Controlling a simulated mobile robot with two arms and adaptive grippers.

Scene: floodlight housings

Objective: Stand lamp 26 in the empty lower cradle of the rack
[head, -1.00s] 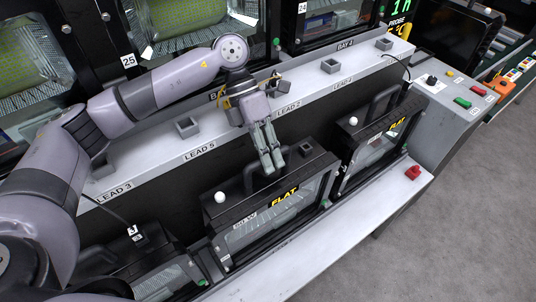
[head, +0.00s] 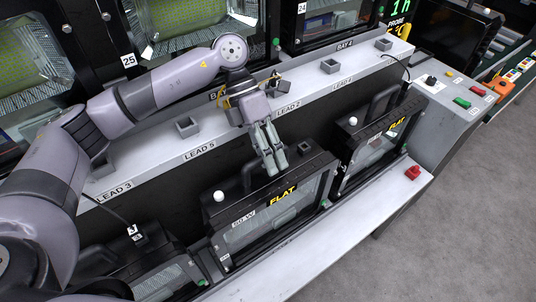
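A black floodlight (head: 230,212) marked FLAT and 50 W sits in the middle of the front row. Its number cannot be read, so I cannot tell whether it is lamp 26. My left gripper (head: 275,168) points down at its top handle (head: 248,176). Its fingers are close together around the handle, partly hiding it. The lamp's lower edge is still down at the front ledge. My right gripper is not in view. In the upper part, framed bays numbered 24 (head: 302,8) and 25 (head: 129,60) show; no clearly empty cradle can be made out.
Another FLAT floodlight (head: 370,150) stands to the right, and another dark one (head: 150,262) at lower left. A pale shelf (head: 225,140) with LEAD labels and small grey sockets runs behind. A red knob (head: 412,172) sits on the front ledge. Grey floor lies at right.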

